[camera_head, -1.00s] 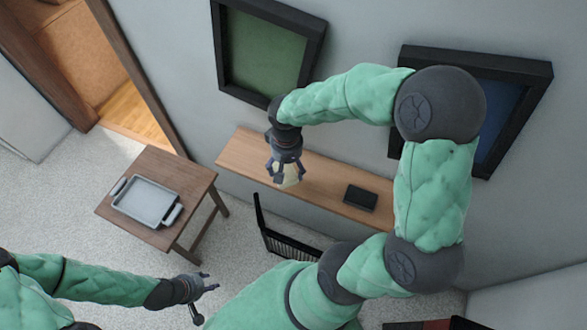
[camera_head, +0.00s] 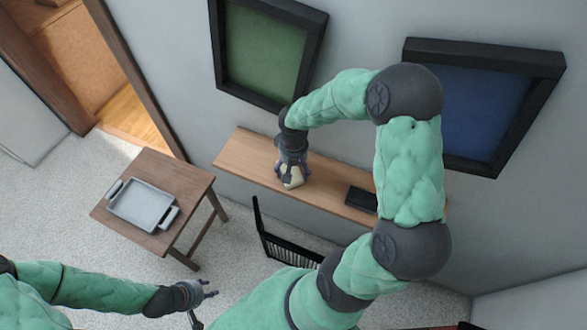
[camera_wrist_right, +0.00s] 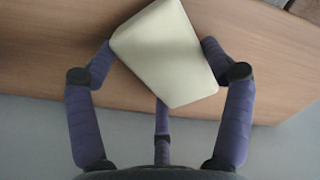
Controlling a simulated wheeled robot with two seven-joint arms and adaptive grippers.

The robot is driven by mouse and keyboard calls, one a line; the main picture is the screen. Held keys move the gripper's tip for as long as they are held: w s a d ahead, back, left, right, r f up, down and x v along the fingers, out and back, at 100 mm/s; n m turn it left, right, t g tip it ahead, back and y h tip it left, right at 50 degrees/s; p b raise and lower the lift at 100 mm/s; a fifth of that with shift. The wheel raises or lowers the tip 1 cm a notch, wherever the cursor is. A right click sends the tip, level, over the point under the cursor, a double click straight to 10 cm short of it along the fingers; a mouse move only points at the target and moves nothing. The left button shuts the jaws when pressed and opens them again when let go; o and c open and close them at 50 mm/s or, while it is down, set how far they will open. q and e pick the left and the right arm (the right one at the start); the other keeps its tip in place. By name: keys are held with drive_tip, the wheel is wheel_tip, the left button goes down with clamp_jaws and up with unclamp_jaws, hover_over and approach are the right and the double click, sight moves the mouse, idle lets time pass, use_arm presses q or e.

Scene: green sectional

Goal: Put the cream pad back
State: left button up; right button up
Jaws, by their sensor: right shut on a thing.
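The cream pad (camera_wrist_right: 165,52) is a pale, flat block between the fingers of my right gripper (camera_wrist_right: 160,75). My right gripper (camera_head: 290,178) is shut on the pad, which shows as a small cream patch at its fingertips in the head view. The gripper points down over the wooden wall shelf (camera_head: 243,160), left of the dark box. In the wrist view the pad is turned at an angle over the shelf's wood (camera_wrist_right: 60,50); I cannot tell if it touches the surface. My left gripper (camera_head: 208,291) is low at the left, empty, with its fingers spread apart.
A dark box (camera_head: 361,199) lies on the shelf, right of my right gripper. A grey tray (camera_head: 143,204) sits on a brown table (camera_head: 190,222) at left. A black rack (camera_head: 287,248) stands below the shelf. Green (camera_head: 262,48) and blue (camera_head: 478,105) framed panels hang above.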

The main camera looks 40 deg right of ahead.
sight(294, 169)
drive_tip(key=shift+f, duration=0.1)
drive_tip(key=o, duration=0.9)
wheel_tip(294, 169, up, 8)
drive_tip(key=shift+f+p, duration=0.1)
drive_tip(key=shift+p, duration=1.1)
